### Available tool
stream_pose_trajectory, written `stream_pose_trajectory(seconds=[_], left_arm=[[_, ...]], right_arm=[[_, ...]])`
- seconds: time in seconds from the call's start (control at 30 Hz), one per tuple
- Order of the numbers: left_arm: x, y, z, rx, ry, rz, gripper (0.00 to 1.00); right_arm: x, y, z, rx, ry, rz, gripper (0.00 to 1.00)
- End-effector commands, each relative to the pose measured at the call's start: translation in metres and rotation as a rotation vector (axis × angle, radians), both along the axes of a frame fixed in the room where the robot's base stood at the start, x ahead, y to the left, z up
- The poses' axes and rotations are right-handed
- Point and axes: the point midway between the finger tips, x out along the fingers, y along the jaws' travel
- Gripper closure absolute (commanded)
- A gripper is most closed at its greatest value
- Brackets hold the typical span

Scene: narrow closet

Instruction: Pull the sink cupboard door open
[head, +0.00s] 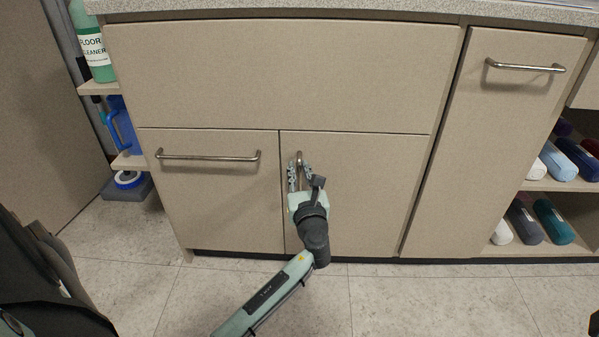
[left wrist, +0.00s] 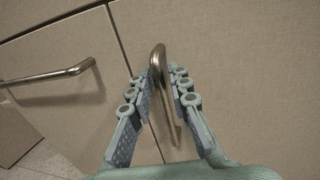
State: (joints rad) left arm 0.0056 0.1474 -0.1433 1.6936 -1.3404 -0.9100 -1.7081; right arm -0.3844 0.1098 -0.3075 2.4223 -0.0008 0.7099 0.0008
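The cupboard door (head: 365,185) with a short upright metal handle (head: 299,157) is shut, low in the middle of the head view. My left gripper (head: 299,174) is at this handle, one finger on each side. In the left wrist view the handle (left wrist: 158,57) stands between the two fingers (left wrist: 160,88), with gaps visible on both sides, so the gripper is open around it. The handle's lower part is partly hidden by the gripper in the head view. My right gripper is not in view.
A shut front with a horizontal handle (head: 208,156) is just left. A wide panel (head: 280,75) is above, and a tall front (head: 490,140) is right. The floor (head: 400,300) in front looks clear.

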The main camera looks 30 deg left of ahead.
Motion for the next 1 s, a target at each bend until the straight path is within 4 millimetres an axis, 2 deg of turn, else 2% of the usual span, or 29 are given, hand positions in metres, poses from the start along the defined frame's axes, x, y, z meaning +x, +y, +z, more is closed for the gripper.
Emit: stream_pose_trajectory(seconds=[0.27, 0.43, 1.0], left_arm=[[0.0021, 0.0023, 0.0001, -0.001, 0.0, 0.0, 0.82], [0.0019, 0.0022, 0.0, -0.001, 0.0, 0.0, 1.0], [0.0015, 0.0016, -0.0001, -0.001, 0.0, 0.005, 1.0]], right_arm=[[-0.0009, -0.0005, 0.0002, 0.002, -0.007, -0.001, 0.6], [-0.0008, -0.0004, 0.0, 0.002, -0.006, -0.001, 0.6], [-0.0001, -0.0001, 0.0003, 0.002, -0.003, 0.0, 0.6]])
